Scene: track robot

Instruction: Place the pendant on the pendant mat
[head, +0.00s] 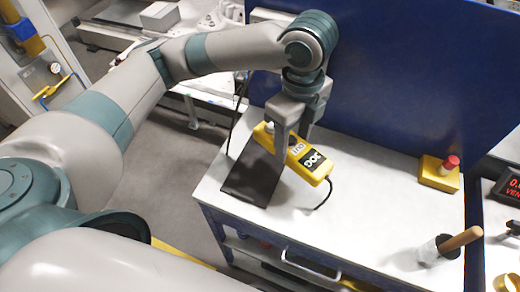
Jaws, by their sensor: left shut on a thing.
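The pendant (311,165) is a yellow box with a black label and a dark cable at its lower right end. My left gripper (292,146) points down with its fingers shut on the pendant's upper part. The pendant mat (249,180) is a dark rectangle on the white worktop, left of and below the pendant in the head view. The pendant's upper left end overlaps the mat's far part in the picture; its lower right end lies beyond the mat's right edge. I cannot tell whether it touches the worktop. My right gripper is out of view.
The white worktop (370,205) is clear to the right of the pendant. A yellow box with a red button (439,173) and a wooden-handled tool in a holder (449,244) stand further right. A blue panel (400,80) rises behind.

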